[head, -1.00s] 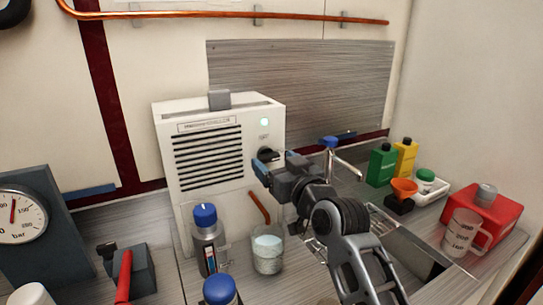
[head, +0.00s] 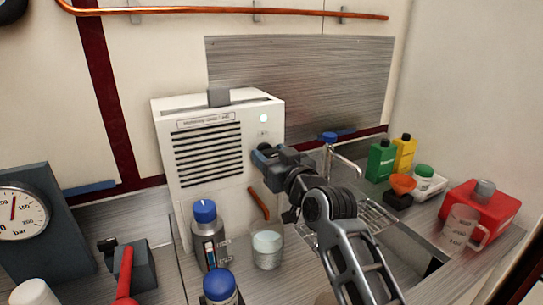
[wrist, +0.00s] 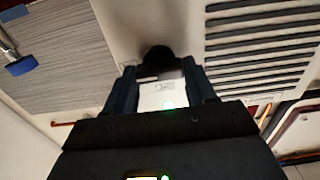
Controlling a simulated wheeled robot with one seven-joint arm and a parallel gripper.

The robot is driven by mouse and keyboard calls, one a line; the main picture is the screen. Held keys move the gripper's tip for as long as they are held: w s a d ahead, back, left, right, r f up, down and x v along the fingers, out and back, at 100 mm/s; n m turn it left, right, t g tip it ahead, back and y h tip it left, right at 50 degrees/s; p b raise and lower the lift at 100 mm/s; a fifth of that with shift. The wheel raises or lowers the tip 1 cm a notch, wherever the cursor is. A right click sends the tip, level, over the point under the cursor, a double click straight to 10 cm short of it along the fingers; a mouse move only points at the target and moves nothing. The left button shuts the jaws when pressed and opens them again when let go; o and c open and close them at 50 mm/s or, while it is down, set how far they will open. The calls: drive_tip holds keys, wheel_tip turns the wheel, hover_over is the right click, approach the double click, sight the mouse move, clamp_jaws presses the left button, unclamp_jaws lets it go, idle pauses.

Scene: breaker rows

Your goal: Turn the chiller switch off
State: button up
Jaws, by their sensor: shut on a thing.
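The chiller (head: 225,190) is a white box with a dark louvred grille, standing on the bench against the back wall. A small pale-green light (head: 264,118) is lit on its front at the upper right. Its switch is a black knob below the light; my gripper mostly hides it in the head view. In the wrist view the knob (wrist: 159,58) lies between the far ends of my two fingers. My gripper (head: 259,155) is at the chiller front and shut on the knob; the wrist view shows its fingers (wrist: 160,80) on either side.
A blue-capped bottle (head: 208,238) and a glass beaker (head: 267,248) stand close in front of the chiller. A tap (head: 330,150) and sink (head: 395,250) are to the right. Green (head: 381,162) and yellow bottles (head: 404,155) and a red can (head: 480,208) stand farther right.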

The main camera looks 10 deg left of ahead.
drive_tip(key=shift+c, duration=1.2)
drive_tip(key=shift+f, duration=0.1)
drive_tip(key=shift+b, duration=0.35)
drive_tip(key=n+b, duration=0.2)
drive_tip(key=b, duration=0.1)
drive_tip(key=shift+f+n+b, duration=0.2)
drive_tip(key=shift+n+b, duration=0.1)
drive_tip(key=shift+n, duration=0.1)
drive_tip(key=n+b, duration=0.5)
drive_tip(key=shift+b, duration=0.3)
drive_tip(key=n+b, duration=0.3)
drive_tip(key=n, duration=0.2)
drive_tip(key=shift+s+a+n, duration=0.1)
drive_tip(key=shift+a+n, duration=0.05)
drive_tip(key=shift+n, duration=0.25)
drive_tip(key=shift+n+b, duration=0.9)
drive_tip(key=shift+n, duration=1.3)
drive_tip(key=shift+a, duration=0.1)
